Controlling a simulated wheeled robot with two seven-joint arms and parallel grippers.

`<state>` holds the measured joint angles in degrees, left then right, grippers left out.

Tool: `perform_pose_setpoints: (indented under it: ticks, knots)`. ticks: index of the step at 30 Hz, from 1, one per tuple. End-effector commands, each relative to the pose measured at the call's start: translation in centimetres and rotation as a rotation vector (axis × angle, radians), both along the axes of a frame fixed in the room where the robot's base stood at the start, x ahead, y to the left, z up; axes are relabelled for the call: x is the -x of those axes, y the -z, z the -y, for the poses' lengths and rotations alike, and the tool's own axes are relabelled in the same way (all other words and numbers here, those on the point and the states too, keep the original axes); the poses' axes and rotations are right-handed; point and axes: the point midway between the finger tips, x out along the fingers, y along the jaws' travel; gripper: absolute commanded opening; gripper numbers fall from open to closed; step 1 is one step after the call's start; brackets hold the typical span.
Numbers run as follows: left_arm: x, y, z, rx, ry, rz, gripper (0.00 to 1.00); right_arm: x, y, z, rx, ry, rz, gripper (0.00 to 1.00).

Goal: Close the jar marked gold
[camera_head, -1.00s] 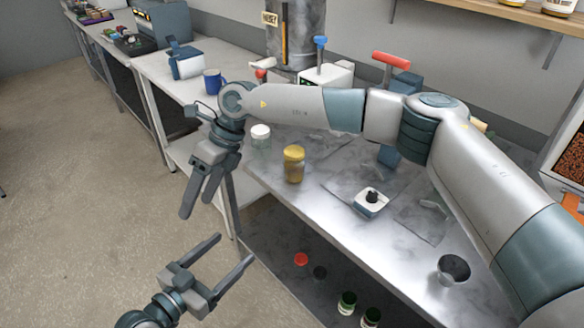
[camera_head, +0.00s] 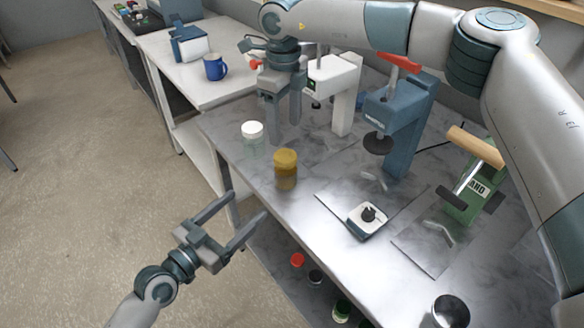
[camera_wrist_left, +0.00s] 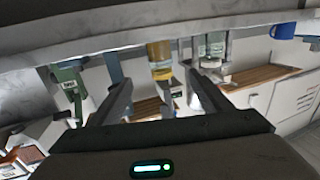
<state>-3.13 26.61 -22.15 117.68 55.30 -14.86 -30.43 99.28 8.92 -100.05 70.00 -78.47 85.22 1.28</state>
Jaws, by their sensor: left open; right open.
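A jar with a gold lid and amber-brown body (camera_head: 285,170) stands upright near the table's left edge. Its lid sits on top; I cannot tell how tightly. In the left wrist view, which is upside down, the gold-lidded jar (camera_wrist_left: 159,52) shows between and beyond the fingers. My left gripper (camera_head: 249,205) is open and empty, off the table edge, its fingers pointing toward the jar but apart from it. My right gripper (camera_head: 284,132) is open and points down, behind the gold-lidded jar and right of a clear white-lidded jar (camera_head: 252,138).
A small white scale-like device (camera_head: 367,220) lies right of the jar. White (camera_head: 335,90), blue (camera_head: 400,115) and green (camera_head: 470,190) presses stand at the back and right. A metal cup (camera_head: 450,311) is at the front right. Red and dark lids (camera_head: 297,260) lie below the table edge.

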Motion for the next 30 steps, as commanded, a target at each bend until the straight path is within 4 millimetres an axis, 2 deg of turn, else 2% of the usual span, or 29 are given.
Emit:
perform_pose_setpoints:
  ticks: [11,17,23,30]
  knots:
    - [-0.1,0.0,0.1,0.0,0.0,0.0,0.72,0.0,0.0,0.0,-0.001,0.0,0.0,0.6]
    - [-0.9,0.0,0.6,0.001,-0.001,0.002,0.72,0.0,0.0,0.0,-0.001,0.0,0.0,0.6]
    - [-2.7,-0.1,2.2,0.003,-0.001,0.001,0.72,0.0,0.0,0.0,-0.001,0.0,0.0,0.6]
    - [-5.7,-0.1,4.6,0.003,-0.001,0.0,0.72,0.0,0.0,0.0,-0.001,0.0,0.0,0.6]
